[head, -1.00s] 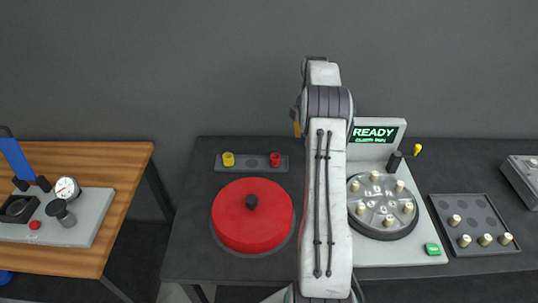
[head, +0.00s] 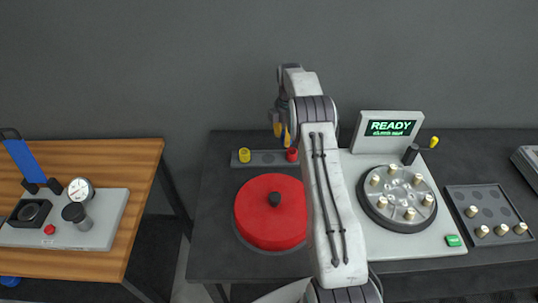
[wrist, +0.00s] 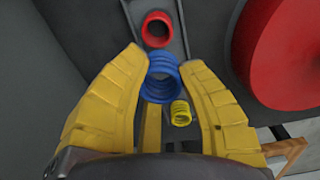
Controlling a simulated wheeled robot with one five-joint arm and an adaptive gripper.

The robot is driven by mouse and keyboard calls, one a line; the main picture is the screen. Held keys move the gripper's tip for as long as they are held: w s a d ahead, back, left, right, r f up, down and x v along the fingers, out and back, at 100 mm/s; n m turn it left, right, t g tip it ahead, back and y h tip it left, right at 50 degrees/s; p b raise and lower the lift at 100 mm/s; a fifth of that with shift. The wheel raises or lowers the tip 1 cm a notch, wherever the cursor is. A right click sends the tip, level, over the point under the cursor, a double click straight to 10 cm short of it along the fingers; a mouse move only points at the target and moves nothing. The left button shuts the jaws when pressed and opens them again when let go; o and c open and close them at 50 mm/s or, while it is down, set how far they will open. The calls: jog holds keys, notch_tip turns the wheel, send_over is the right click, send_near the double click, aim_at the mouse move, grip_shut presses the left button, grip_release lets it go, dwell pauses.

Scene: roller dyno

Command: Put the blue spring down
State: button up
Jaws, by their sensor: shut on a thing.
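My gripper (wrist: 163,66) is shut on the blue spring (wrist: 161,80), which sits between the yellow fingertips in the wrist view. In the head view only parts of my gripper (head: 282,132) show beside my arm, and the blue spring is hidden. Below the gripper is a grey holder strip (head: 267,158) with an empty round spot in its middle. A yellow spring (head: 244,155) stands at its left end and a red spring (head: 292,155) at its right end. The wrist view shows the red spring (wrist: 158,29) above the blue one and the yellow spring (wrist: 181,113) below it.
A large red disc with a black knob (head: 270,212) lies just in front of the strip. At right stand a machine with a READY screen (head: 391,128) and a peg tray (head: 487,190). A wooden table with a gauge (head: 81,190) is at left.

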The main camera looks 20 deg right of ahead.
jog(key=b, duration=0.1)
send_over(268, 158)
notch_tip(268, 158, down, 4)
jog(key=shift+s+r, duration=0.1)
jog(key=shift+f+b, duration=1.2)
jog(key=shift+f, duration=0.75)
jog(key=shift+f, duration=0.15)
jog(key=o, duration=1.1)
